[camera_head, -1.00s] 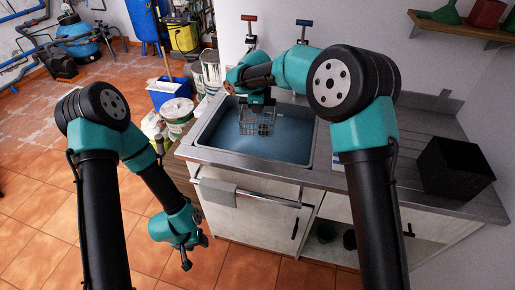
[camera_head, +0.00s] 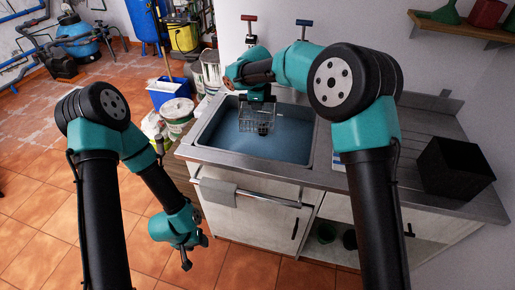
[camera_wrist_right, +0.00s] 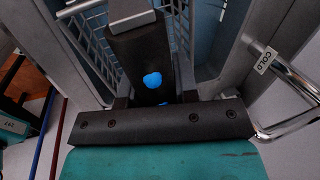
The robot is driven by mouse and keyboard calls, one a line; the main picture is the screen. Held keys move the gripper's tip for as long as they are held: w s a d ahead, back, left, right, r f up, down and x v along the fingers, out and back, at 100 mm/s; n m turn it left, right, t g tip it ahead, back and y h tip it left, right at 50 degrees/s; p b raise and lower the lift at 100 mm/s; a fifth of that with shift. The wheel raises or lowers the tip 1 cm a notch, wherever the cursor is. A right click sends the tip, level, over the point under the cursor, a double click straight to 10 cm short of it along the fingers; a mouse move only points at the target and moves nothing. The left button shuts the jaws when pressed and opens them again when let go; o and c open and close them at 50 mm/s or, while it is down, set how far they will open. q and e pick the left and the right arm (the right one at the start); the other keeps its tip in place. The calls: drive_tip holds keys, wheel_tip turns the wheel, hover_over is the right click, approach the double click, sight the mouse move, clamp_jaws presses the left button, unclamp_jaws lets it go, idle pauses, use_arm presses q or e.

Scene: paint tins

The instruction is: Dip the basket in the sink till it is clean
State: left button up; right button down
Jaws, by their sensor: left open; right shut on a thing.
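The wire basket (camera_head: 246,119) hangs over the sink (camera_head: 250,161), which holds blue water (camera_head: 235,146). A small dark item (camera_head: 263,128) shows at the basket's lower part. My right gripper (camera_head: 260,99) is shut on the basket's top edge. In the right wrist view the basket's wire mesh (camera_wrist_right: 92,46) shows behind the dark gripper (camera_wrist_right: 145,50), which has a bright blue spot on it. Whether the basket's bottom touches the water is hard to tell. My left gripper (camera_head: 187,258) is open and empty, low in front of the cabinet's left side.
A black box (camera_head: 455,167) stands on the counter at right. A towel (camera_head: 218,192) hangs on the front rail. Red (camera_head: 249,22) and blue (camera_head: 304,26) handled taps are behind the sink. Paint buckets (camera_head: 178,115) stand left. The sink's right half is clear.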

drive_tip(key=shift+r, duration=1.4)
